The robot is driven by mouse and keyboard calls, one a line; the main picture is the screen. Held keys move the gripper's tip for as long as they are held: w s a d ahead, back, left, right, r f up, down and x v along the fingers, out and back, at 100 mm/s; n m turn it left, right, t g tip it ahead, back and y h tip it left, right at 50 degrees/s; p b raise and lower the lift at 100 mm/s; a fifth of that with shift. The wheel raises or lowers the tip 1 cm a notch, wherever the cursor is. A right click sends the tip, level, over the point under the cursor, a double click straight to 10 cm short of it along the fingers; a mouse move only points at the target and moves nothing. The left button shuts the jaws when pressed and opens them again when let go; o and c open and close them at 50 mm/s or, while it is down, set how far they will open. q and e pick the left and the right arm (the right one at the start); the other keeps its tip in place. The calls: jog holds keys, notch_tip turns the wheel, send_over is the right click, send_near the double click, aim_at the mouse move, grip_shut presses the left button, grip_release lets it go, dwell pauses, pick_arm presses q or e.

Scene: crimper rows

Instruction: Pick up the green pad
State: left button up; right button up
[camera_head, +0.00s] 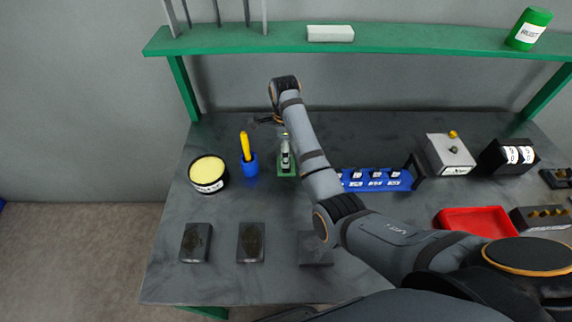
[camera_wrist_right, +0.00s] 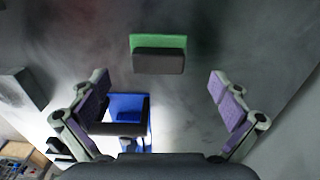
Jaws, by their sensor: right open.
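The green pad (camera_wrist_right: 158,42) shows in the right wrist view as a flat green strip along a dark grey block (camera_wrist_right: 158,63). It lies beyond the fingertips, near the middle. I cannot pick it out for sure in the head view. My right gripper (camera_wrist_right: 160,86) is open and empty, with one purple-lined finger on each side and the pad apart from both. In the head view my right arm reaches across the table, its gripper (camera_head: 268,119) small and dark near the back edge. My left gripper is not in view.
A green stand (camera_head: 287,172) holds a small tool near the arm. Left of it are a blue cup (camera_head: 251,168) with a yellow handle and a round yellow-topped tub (camera_head: 208,184). Right are a blue rack (camera_head: 388,184) and red tray (camera_head: 447,217). A green shelf (camera_head: 400,41) spans the back.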

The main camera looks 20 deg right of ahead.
jog(key=shift+s+f+p, duration=0.2)
jog(key=shift+f+p, duration=0.1)
jog(key=shift+f, duration=0.1)
notch_tip(320, 180, down, 4)
jog(key=shift+d+r+p, duration=0.1)
jog(key=shift+d+p, duration=0.05)
jog(key=shift+p, duration=0.25)
jog(key=shift+f, duration=0.25)
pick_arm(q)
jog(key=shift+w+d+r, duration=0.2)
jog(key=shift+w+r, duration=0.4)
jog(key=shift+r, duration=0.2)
pick_arm(e)
jog(key=c, duration=1.4)
